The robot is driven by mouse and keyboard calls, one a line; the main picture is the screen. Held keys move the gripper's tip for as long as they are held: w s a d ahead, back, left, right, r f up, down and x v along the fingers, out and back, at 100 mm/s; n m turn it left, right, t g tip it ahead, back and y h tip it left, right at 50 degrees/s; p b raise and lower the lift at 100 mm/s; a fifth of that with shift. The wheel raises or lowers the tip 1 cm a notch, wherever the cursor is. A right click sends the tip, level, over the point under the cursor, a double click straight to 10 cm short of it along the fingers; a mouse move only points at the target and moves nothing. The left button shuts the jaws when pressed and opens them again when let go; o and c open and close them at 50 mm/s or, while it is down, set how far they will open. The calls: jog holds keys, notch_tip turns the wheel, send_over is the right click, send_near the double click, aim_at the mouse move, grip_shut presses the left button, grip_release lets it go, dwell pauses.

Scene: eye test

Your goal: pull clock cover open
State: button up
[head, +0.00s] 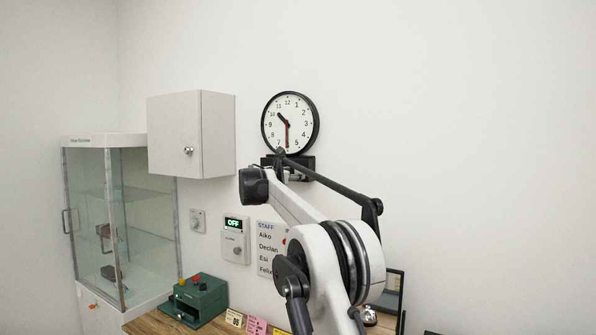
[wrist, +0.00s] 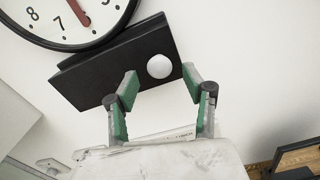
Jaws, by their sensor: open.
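A round wall clock (head: 290,123) with a black rim and white face hangs on the wall; its lower part also shows in the wrist view (wrist: 70,18). Just below it is a black box-like panel (wrist: 90,72) with a round white knob (wrist: 159,66), which I take for the clock cover; it looks closed. In the head view the panel (head: 307,164) is partly hidden by my arm. My gripper (wrist: 160,83) is open, its green-padded fingers spread with the knob showing between the tips. I cannot tell whether they touch the panel.
A white wall cabinet (head: 190,135) with a knob hangs left of the clock. Below are a panel reading OFF (head: 235,238), a staff list (head: 268,245) and a green box (head: 195,300) on a wooden counter. A glass display case (head: 120,225) stands at left. The wall right of the clock is bare.

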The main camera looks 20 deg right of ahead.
aim_at(297, 172)
jog(key=shift+p+x, duration=0.4)
jog(key=shift+x, duration=1.35)
grip_shut()
